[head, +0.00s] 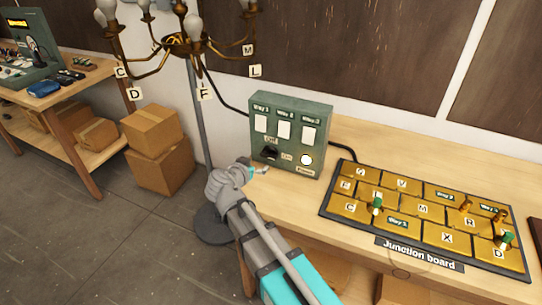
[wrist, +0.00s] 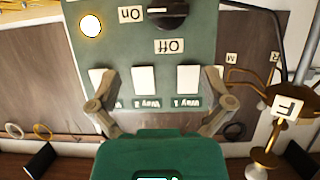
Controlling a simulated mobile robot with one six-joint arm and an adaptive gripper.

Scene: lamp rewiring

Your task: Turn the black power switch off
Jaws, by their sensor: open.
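The black power switch (head: 269,153) is a knob low on the front of the green switch box (head: 318,142). In the wrist view, which is upside down, the switch (wrist: 170,14) is at the top edge, partly cut off. Its bar lies level, in line with the "On" label (wrist: 132,14); the "Off" label (wrist: 169,46) is on another side of it. The round lamp (wrist: 91,25) on the box glows white. My gripper (wrist: 160,82) is open and empty, its fingers spread in front of the box. In the head view it is just below the switch, apart from it.
The junction board (head: 345,212) with gold tiles and green and brass pegs lies right of the box. A chandelier (head: 185,42) on a grey stand is behind left. Black cables leave both sides of the box. Cardboard boxes (head: 160,175) stand on the floor.

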